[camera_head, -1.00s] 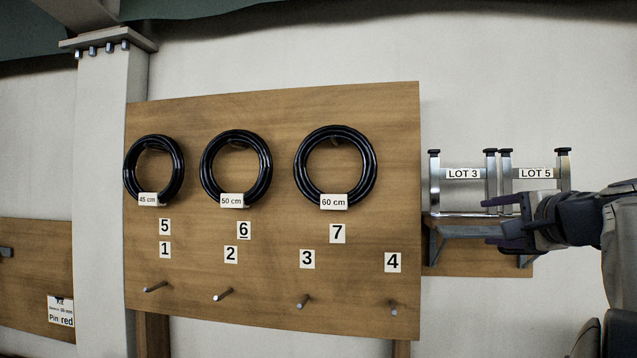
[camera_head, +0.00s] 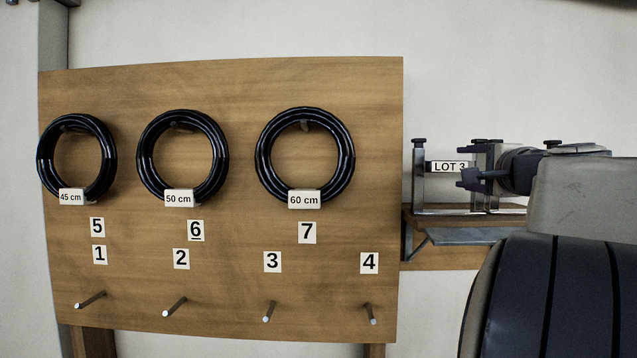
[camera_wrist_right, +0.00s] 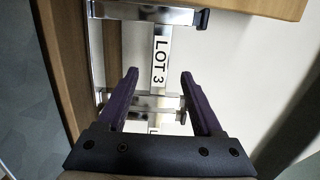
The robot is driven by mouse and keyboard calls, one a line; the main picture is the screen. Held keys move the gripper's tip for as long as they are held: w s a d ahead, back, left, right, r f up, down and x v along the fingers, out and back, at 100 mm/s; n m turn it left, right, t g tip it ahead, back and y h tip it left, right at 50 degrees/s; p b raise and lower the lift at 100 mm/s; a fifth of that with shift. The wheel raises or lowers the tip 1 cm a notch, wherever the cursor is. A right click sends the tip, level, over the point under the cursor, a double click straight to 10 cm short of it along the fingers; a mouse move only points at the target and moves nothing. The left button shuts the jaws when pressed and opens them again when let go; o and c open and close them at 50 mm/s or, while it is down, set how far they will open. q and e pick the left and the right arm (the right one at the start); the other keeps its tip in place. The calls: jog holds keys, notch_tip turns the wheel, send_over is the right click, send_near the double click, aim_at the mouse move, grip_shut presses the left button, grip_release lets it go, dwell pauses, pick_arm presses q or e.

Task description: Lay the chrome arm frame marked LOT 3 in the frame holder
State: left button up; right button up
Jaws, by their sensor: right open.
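The chrome arm frame marked LOT 3 (camera_head: 419,178) stands on a small wall shelf (camera_head: 465,260) right of the wooden board. Its label also shows in the right wrist view (camera_wrist_right: 160,62). My right gripper (camera_head: 464,178) is open at the right side of this frame. In the right wrist view its dark fingers (camera_wrist_right: 160,76) are apart, with the LOT 3 plate appearing between their tips; I see no contact. A second chrome frame (camera_head: 497,160) stands beside it, mostly hidden by my gripper. I cannot make out the frame holder. My left gripper is not in view.
A wooden board (camera_head: 225,90) carries black coiled rings labelled 45, 50 and 60 cm, and several numbered pegs, with the lower ones bare. A dark padded shape with seams (camera_head: 560,300) fills the lower right. The wall above the shelf is clear.

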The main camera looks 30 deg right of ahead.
aim_at(450, 166)
jog(key=shift+w+d, duration=0.25)
jog(key=shift+w, duration=0.45)
jog(key=p+x, duration=0.3)
jog(key=x, duration=0.1)
jog(key=shift+w+a+r+p, duration=0.1)
jog(key=shift+w+r+p, duration=0.05)
jog(key=shift+p, duration=0.15)
jog(key=shift+w, duration=0.35)
grip_shut()
dwell(0.4)
